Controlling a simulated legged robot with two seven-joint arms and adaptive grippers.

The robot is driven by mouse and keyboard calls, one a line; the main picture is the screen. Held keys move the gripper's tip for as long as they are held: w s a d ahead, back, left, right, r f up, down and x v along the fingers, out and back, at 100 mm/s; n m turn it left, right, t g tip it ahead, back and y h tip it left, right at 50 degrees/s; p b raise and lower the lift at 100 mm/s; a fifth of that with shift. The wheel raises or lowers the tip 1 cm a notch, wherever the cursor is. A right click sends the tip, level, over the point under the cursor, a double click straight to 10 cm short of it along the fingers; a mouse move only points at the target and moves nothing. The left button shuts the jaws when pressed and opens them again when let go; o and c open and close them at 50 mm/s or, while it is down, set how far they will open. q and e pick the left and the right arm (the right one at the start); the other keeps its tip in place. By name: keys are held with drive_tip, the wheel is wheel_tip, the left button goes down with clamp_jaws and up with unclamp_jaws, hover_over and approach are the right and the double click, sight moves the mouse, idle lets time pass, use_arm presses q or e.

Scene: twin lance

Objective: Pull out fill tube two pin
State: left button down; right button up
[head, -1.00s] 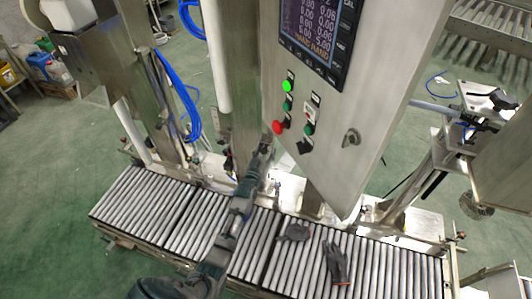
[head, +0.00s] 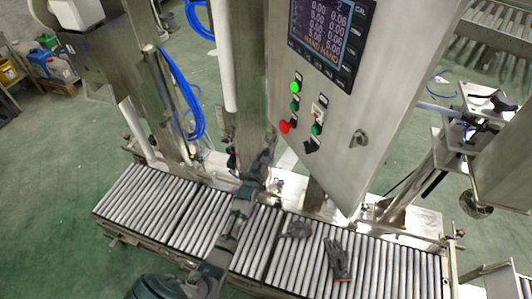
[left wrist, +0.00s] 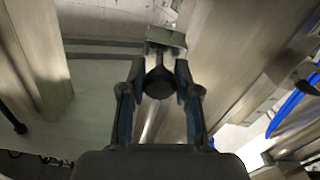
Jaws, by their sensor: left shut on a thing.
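My left gripper (head: 266,157) reaches up over the roller conveyor to the steel column beside the control panel. In the left wrist view, its two fingers (left wrist: 158,72) are shut on a round black knob (left wrist: 158,86), which looks like the fill tube two pin. Behind the knob is a small metal bracket (left wrist: 166,38), and a shiny metal tube (left wrist: 150,125) shows between the fingers. In the head view, the gripper hides the pin. How far the pin sits in its hole cannot be seen. My right gripper is not in view.
The control panel (head: 340,150) with a screen and buttons hangs just right of the gripper. Grey gloves (head: 338,260) lie on the roller conveyor (head: 195,225). Blue hoses (head: 185,95) hang at the left. Green floor (head: 50,190) is open at the lower left.

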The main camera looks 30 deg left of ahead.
use_arm(q)
drive_tip(key=shift+f, duration=0.1)
drive_tip(key=c, duration=1.2)
unclamp_jaws()
drive_tip(key=o, duration=0.4)
drive_tip(key=shift+s, duration=0.2)
drive_tip(key=v, duration=1.2)
